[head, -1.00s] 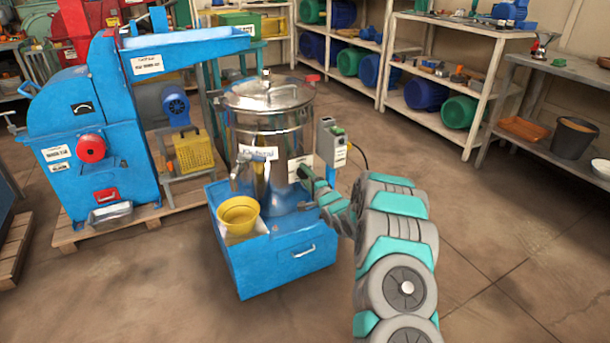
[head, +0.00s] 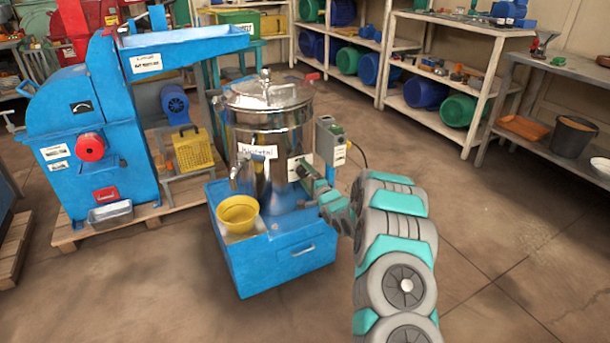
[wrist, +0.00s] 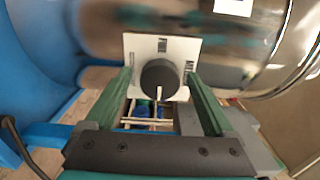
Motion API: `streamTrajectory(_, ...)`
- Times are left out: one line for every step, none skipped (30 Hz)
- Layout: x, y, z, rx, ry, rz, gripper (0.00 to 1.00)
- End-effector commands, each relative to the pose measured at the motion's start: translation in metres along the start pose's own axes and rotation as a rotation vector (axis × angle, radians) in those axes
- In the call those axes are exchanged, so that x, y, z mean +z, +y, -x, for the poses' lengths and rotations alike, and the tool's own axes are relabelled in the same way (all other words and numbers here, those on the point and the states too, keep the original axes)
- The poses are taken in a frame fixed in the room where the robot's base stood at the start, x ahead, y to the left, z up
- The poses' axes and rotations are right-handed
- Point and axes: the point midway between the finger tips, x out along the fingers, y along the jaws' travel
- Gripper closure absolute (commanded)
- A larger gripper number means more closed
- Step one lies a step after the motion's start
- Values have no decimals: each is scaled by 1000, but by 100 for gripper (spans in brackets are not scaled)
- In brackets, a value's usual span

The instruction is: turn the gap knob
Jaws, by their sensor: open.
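The gap knob (wrist: 160,80) is a dark round knob with a pale pointer line toward the bottom of the wrist view. It sits on a white plate (wrist: 187,46) on the shiny steel drum (head: 268,130). My gripper (wrist: 159,74) is open, with one green finger on each side of the knob. A small space shows between each finger and the knob, so I see no clear contact. In the head view my gripper (head: 303,168) reaches the plate at the drum's right side, and the knob is hidden there.
The drum stands on a blue base (head: 272,262) with a yellow bowl (head: 238,212) on it. A grey switch box (head: 331,142) is close to my arm. A blue mill (head: 90,150) stands at left.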

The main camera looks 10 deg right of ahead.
Motion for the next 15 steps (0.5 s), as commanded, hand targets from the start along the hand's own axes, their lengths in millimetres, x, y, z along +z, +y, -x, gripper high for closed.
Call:
streamTrajectory(0, 0, 0, 0, 0, 0, 12)
streamTrajectory(0, 0, 0, 0, 0, 0, 12)
streamTrajectory(0, 0, 0, 0, 0, 0, 12)
streamTrajectory(0, 0, 1, 0, 0, 0, 12)
streamTrajectory(0, 0, 2, 0, 0, 0, 12)
streamTrajectory(0, 0, 4, 0, 0, -1, 12)
streamTrajectory(-1, 0, 7, 0, 1, -1, 12)
streamTrajectory(-1, 0, 9, 0, 1, -1, 12)
streamTrajectory(-1, 0, 13, 0, 1, 0, 12)
streamTrajectory(-1, 0, 17, 1, 1, 1, 12)
streamTrajectory(-1, 0, 21, 1, 1, 0, 12)
streamTrajectory(-1, 1, 27, 3, 1, -2, 12)
streamTrajectory(-1, 2, 32, 5, 2, -3, 12)
streamTrajectory(-1, 2, 36, 4, 2, -2, 12)
streamTrajectory(-2, 1, 42, 2, 2, -2, 12)
